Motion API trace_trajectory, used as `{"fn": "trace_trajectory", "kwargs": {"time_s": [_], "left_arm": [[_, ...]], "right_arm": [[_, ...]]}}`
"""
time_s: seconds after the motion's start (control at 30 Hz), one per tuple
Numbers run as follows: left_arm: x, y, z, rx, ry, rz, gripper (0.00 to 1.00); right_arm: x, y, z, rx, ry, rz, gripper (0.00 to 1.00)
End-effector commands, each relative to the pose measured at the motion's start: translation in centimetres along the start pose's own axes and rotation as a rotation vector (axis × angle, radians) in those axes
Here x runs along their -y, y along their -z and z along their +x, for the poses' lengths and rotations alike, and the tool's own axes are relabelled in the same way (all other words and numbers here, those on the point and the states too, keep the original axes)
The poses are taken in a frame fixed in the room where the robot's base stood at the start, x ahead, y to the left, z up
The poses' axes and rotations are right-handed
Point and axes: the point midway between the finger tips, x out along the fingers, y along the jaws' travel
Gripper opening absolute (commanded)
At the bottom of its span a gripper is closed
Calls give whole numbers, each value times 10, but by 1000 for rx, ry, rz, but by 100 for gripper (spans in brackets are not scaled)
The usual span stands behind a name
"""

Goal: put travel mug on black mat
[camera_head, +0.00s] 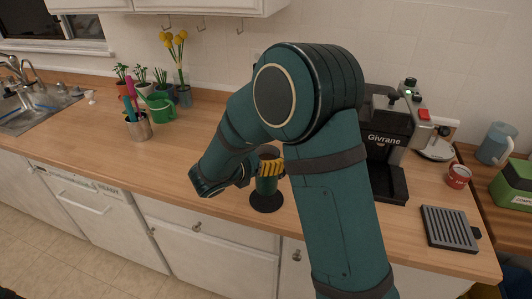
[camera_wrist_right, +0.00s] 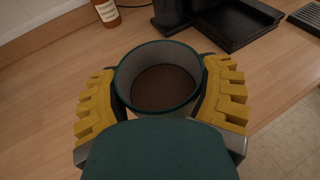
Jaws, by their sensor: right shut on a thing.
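The travel mug (camera_head: 266,186) is dark green and open at the top, and it is upright over the small round black mat (camera_head: 267,204) on the wooden counter. My right gripper (camera_head: 271,168) is shut around the upper part of the mug, its yellow finger pads showing. In the right wrist view the mug (camera_wrist_right: 160,78) sits between both yellow pads of the gripper (camera_wrist_right: 160,100), with a dark brown inside. I cannot tell whether the mug's base touches the mat. My left gripper is not in view.
A black coffee machine (camera_head: 384,140) stands to the right, with a grey drip tray (camera_head: 450,228) and a red cup (camera_head: 458,176) beyond it. A utensil pot (camera_head: 138,127), green watering can (camera_head: 160,106) and plants are to the left. The counter left of the mug is clear.

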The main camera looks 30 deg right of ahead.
Motion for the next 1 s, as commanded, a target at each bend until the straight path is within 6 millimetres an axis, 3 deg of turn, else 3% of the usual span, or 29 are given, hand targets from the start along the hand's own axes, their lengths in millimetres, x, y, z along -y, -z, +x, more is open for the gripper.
{"fn": "trace_trajectory", "kwargs": {"time_s": [0.17, 0.43, 0.87, 0.9, 0.97, 1.0], "left_arm": [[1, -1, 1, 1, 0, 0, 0], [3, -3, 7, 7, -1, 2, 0], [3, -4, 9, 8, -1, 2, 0], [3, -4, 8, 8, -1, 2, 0], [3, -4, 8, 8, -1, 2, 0], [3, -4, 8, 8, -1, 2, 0]], "right_arm": [[0, 7, 2, 2, -1, -1, 26], [0, 36, 11, 2, -1, -1, 26], [0, 40, 12, 2, -1, 1, 26], [0, 40, 12, 0, -1, 0, 82], [0, 40, 12, 0, -1, 0, 100], [0, 40, 12, 0, -1, 0, 100]]}}
